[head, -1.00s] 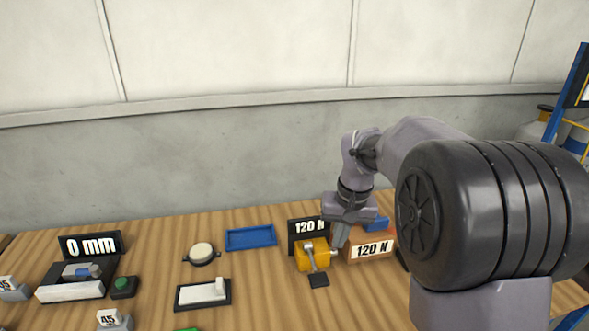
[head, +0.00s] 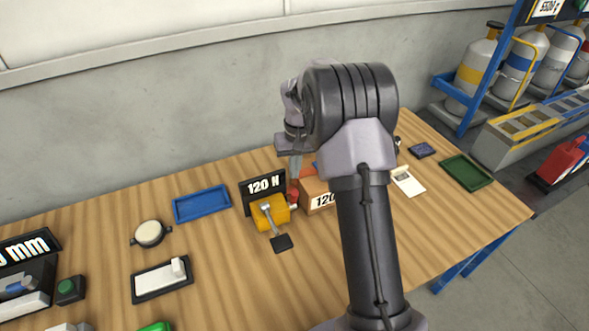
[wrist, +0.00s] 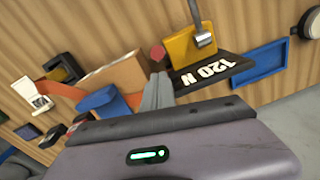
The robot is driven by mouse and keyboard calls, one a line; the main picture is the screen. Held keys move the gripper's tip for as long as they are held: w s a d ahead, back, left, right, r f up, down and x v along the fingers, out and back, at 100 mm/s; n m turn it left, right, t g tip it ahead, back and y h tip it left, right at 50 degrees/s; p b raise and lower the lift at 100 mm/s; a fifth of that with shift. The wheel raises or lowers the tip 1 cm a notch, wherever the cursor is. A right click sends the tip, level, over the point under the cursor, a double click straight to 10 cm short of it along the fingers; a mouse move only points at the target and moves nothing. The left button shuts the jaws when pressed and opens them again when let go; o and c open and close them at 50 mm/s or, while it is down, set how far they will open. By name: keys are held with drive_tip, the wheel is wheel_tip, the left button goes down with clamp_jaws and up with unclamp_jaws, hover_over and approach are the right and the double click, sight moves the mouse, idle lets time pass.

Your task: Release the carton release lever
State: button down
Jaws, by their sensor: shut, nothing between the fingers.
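A yellow block (head: 268,212) carries a grey lever arm (head: 270,220) that ends in a black pad (head: 282,243). A red knob (head: 294,194) sits between this block and a brown carton (head: 318,193) labelled 120 N. The knob also shows in the wrist view (wrist: 158,52), just past my fingertips. I cannot tell which of these parts is the carton release lever. My gripper (head: 295,178) is shut and empty, pointing down close above the red knob. Whether it touches the knob is unclear. My arm hides part of the carton.
A black 120 N sign (head: 263,186) stands behind the yellow block. A blue tray (head: 201,204) lies to its left, and a blue object (wrist: 101,103) is close beside my fingers.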

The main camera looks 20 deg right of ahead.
sight(294, 200)
wheel_tip(294, 200, down, 6)
drive_tip(key=shift+w+a+r+b, duration=0.15)
drive_tip(key=shift+b, duration=0.55)
